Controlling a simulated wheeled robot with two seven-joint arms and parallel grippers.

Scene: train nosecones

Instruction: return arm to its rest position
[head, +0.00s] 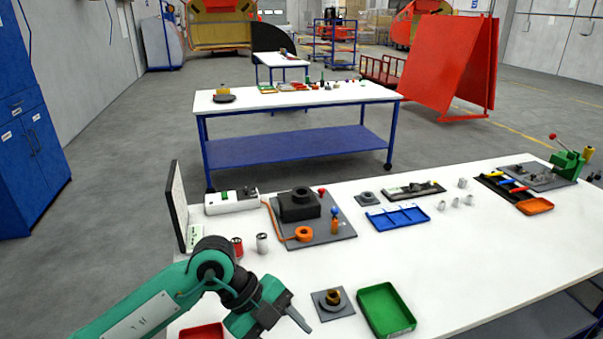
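My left arm comes in from the lower left, with green links and dark joints. Its gripper (297,318) points down to the right over the near left part of the white table (480,250). The fingers show edge-on and small, so I cannot tell whether they are open or shut, and I see nothing clearly held. A grey plate with a brown ring (333,298) lies just right of the fingertips, seemingly apart from them. My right arm and gripper are not in view.
A green tray (386,310) lies right of the gripper, and a red tray (202,332) is partly hidden by my arm. Red and silver cans, a black upright panel (176,207) and a black block (299,204) stand behind. The table's right front is clear.

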